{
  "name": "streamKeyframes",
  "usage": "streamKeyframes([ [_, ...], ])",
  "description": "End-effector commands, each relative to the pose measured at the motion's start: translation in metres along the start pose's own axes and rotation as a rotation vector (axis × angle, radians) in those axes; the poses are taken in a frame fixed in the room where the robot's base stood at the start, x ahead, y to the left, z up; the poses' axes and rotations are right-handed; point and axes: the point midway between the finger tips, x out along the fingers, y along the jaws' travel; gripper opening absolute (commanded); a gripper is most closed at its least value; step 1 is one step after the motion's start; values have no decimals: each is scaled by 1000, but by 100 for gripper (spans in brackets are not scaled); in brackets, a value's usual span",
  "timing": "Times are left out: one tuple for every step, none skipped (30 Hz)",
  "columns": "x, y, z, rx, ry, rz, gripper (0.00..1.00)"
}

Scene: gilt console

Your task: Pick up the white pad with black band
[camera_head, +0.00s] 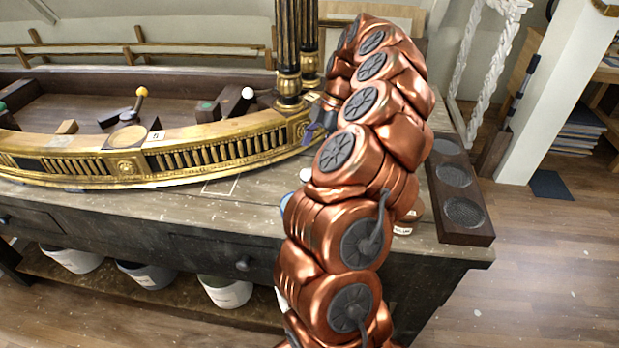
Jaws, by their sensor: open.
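I cannot clearly make out a white pad with a black band. A small white piece with dark marks (403,230) shows just right of my copper arm, at the bench's front, partly hidden by the arm. A small white rounded thing (305,174) lies left of the arm on the bench. My gripper (316,127) is dark and mostly hidden behind my arm. It is open, near the right end of the gilt console (125,168), beside the black columns. I see nothing held in it. What lies behind the arm is hidden.
The worn wooden bench (215,205) carries the console. A dark board with round recesses (463,212) lies at its right end. Black-and-gold columns (288,50) rise near my gripper. A yellow-knobbed lever (140,92) stands on the console. Several buckets (228,291) stand below.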

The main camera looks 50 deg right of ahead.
Motion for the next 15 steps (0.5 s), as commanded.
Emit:
streamKeyframes([
  [1,-1,4,-1,1,0,84],
  [2,-1,6,-2,1,1,84],
  [3,-2,7,-3,1,0,84],
  [4,-2,7,-4,1,0,84],
  [6,-1,7,-4,0,1,84],
  [9,-1,7,-5,0,1,84],
  [12,-1,7,-5,1,0,84],
  [14,-1,6,-5,1,0,84],
  [18,-2,6,-6,2,-2,84],
  [20,-2,6,-6,2,-2,84],
  [22,-2,6,-6,2,-2,84],
  [24,-2,6,-5,2,-1,84],
  [25,-2,6,-5,1,0,84],
  [26,-1,7,-4,0,1,84],
  [27,-1,7,-4,0,1,84],
])
